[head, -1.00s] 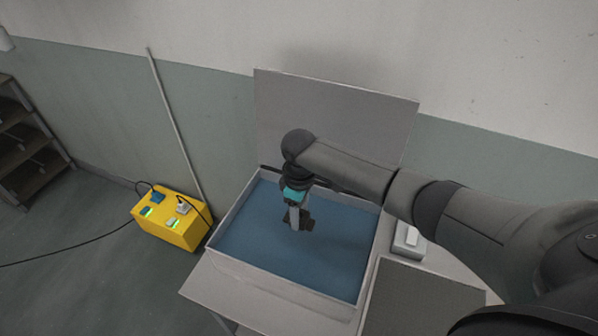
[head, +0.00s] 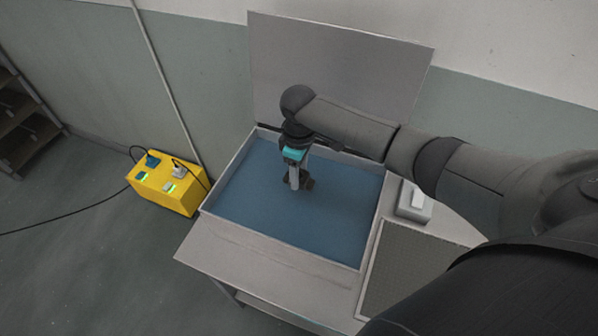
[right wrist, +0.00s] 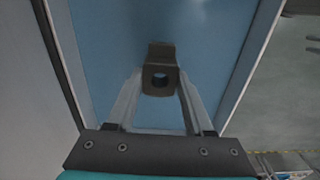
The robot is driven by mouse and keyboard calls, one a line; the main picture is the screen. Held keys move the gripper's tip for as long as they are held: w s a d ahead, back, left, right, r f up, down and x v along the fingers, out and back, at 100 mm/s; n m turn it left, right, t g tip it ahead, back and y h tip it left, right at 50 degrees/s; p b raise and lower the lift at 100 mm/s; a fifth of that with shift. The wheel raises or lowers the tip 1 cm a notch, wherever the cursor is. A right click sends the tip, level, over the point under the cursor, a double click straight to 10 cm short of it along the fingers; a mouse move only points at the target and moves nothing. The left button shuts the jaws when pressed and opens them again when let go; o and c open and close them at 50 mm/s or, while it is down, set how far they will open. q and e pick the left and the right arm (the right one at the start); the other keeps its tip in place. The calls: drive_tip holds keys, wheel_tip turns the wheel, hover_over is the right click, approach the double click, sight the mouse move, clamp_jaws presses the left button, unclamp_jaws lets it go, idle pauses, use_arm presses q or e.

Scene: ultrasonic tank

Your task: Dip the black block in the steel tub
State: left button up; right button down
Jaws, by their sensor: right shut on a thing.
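The steel tub (head: 232,180) is a wide rectangular basin filled with blue liquid, with a raised lid (head: 335,65) behind it. My right gripper (head: 296,185) reaches down over the middle of the tub and is shut on the black block (head: 304,183). In the right wrist view the block (right wrist: 160,78) sits between the two fingertips (right wrist: 157,88), dark, with a round hole in its face. Blue liquid fills the view behind it. I cannot tell whether the block's lower part touches the liquid. My left gripper is not in view.
A yellow power box (head: 168,186) with cables stands on the floor left of the tub. A small grey box with a white top (head: 414,202) and a dark textured panel (head: 410,268) lie to the right. Shelves (head: 25,125) stand far left.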

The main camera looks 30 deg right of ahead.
wheel_tip(320, 180, down, 2)
drive_tip(key=shift+f+b, duration=0.1)
drive_tip(key=shift+b, duration=0.7)
drive_tip(key=shift+f+b, duration=2.9)
drive_tip(key=shift+f, duration=1.8)
drive_tip(key=shift+r, duration=0.15)
drive_tip(key=shift+r+p, duration=5.8)
drive_tip(key=shift+p, duration=0.5)
